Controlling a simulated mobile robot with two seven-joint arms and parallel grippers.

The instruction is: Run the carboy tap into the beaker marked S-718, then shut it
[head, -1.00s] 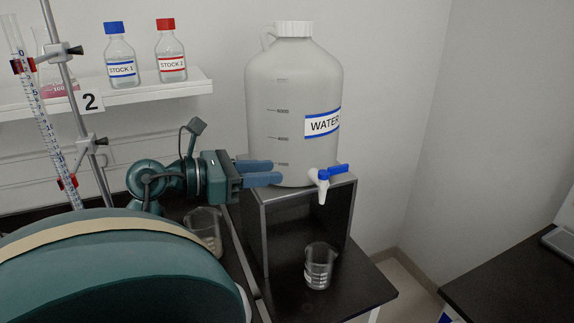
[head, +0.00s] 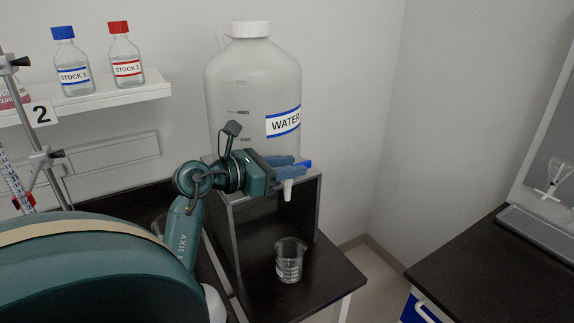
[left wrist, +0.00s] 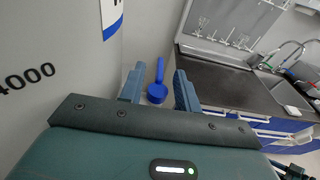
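The white carboy labelled WATER (head: 252,85) stands on a grey stand (head: 318,215). Its tap has a white spout (head: 288,190) and a blue handle (head: 307,163); my left fingers partly hide the tap in the head view. A glass beaker (head: 290,262) stands on the black bench below and roughly under the spout; its marking is too small to read. My left gripper (head: 288,165) is at the tap. In the left wrist view its fingers (left wrist: 158,90) are open, with the blue handle (left wrist: 159,72) between them and gaps on both sides. My right gripper is out of view.
A shelf (head: 120,95) holds the STOCK 1 bottle (head: 72,65) and the STOCK 2 bottle (head: 126,60). A clamp stand (head: 45,160) is at the left. Another dark bench (head: 490,260) lies at the right, beyond a floor gap.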

